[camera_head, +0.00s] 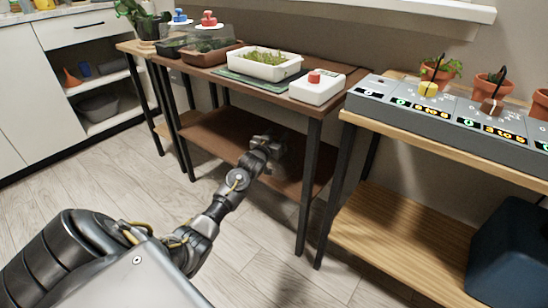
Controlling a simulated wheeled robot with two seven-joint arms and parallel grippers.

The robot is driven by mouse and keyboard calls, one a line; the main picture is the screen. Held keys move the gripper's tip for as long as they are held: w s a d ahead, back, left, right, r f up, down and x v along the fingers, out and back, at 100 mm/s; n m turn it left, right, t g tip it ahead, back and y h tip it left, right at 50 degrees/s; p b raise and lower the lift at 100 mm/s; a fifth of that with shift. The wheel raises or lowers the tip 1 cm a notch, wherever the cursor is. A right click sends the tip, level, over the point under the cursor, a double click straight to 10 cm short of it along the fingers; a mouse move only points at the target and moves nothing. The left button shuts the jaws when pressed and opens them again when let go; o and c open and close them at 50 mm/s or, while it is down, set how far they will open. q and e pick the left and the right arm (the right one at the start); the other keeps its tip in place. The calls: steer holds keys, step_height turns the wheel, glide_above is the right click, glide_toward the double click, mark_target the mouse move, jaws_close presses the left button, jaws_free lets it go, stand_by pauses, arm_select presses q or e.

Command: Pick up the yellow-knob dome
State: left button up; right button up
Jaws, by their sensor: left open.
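I see no dome with a yellow knob in this view. A clear dome with a red knob (209,18) and one with a blue knob (180,16) stand over trays at the back left of the brown table. My left gripper (272,146) is small and dark, below the tabletop and in front of the lower shelf. It is open and nothing shows in it. My right gripper is out of view.
The brown table (340,88) holds a white tray of seedlings (265,74) and a white box with a red button (317,86). Its legs and lower shelf (215,130) are near my left arm. The grey console (465,124) and potted plants stand right. Floor is clear in front.

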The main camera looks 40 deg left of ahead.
arm_select(q)
jaws_close()
steer(key=shift+r, duration=0.15)
